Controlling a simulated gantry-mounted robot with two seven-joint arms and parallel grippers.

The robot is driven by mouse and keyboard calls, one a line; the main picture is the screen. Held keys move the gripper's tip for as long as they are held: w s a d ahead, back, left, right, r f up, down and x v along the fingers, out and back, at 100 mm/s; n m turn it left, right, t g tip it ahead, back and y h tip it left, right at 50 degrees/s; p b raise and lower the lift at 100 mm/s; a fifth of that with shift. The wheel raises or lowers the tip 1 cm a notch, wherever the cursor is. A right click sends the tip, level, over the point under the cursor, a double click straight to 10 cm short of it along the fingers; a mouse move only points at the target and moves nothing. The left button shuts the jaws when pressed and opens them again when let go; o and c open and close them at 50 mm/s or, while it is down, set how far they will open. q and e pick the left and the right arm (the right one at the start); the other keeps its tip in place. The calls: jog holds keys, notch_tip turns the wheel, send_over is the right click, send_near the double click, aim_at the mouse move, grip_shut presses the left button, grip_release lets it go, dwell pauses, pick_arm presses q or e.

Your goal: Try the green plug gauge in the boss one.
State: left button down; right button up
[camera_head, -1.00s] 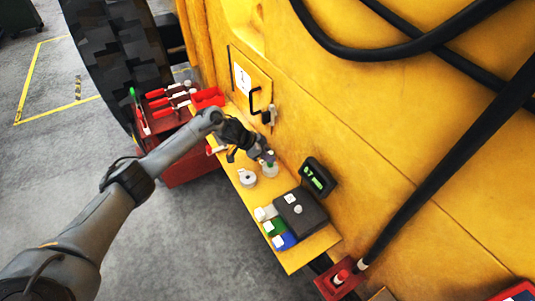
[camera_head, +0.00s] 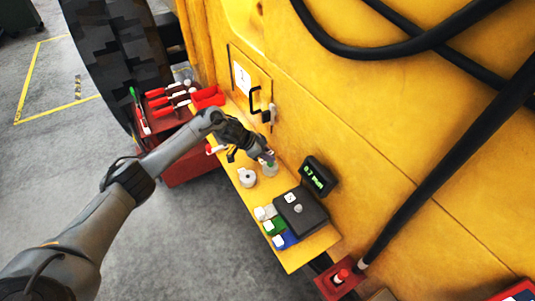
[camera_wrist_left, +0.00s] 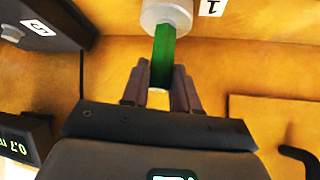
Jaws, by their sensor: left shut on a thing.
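My left gripper (camera_head: 266,157) is shut on the green plug gauge, just over a pale grey round boss (camera_head: 270,170) on the yellow ledge. In the left wrist view the green gauge (camera_wrist_left: 163,52) stands out from between the fingers (camera_wrist_left: 160,92). Its far end meets the grey boss (camera_wrist_left: 168,14), beside a white label marked 1 (camera_wrist_left: 210,7). How far it sits inside the bore, I cannot tell. A second pale boss (camera_head: 247,178) stands to the left on the ledge. My right gripper is not in view.
A dark box (camera_head: 301,213) with a knob and a lit display (camera_head: 317,176) stand to the right. White, green (camera_head: 274,226) and blue blocks lie beside the box. A red tray with tools (camera_head: 172,112) is behind left. The yellow wall with a black handle (camera_head: 256,100) rises close behind.

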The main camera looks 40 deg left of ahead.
pick_arm(q)
jog(key=shift+f, duration=0.1)
jog(key=c, duration=0.8)
grip_release()
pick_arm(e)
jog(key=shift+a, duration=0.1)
pick_arm(q)
jog(key=shift+s, duration=0.1)
pick_arm(e)
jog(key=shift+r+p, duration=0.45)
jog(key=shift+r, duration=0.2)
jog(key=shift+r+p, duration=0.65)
jog(key=shift+p, duration=0.2)
pick_arm(q)
jog(key=s+a+r+p, duration=0.1)
jog(key=r+p, duration=0.2)
jog(key=r, duration=0.3)
jog(key=s+a+r+p, duration=0.1)
jog(key=s+r+p, duration=0.1)
jog(key=r+p, duration=0.2)
jog(key=s+a+r+p, duration=0.2)
jog(key=r+p, duration=0.2)
jog(key=r, duration=0.6)
jog(key=shift+s+r, duration=0.25)
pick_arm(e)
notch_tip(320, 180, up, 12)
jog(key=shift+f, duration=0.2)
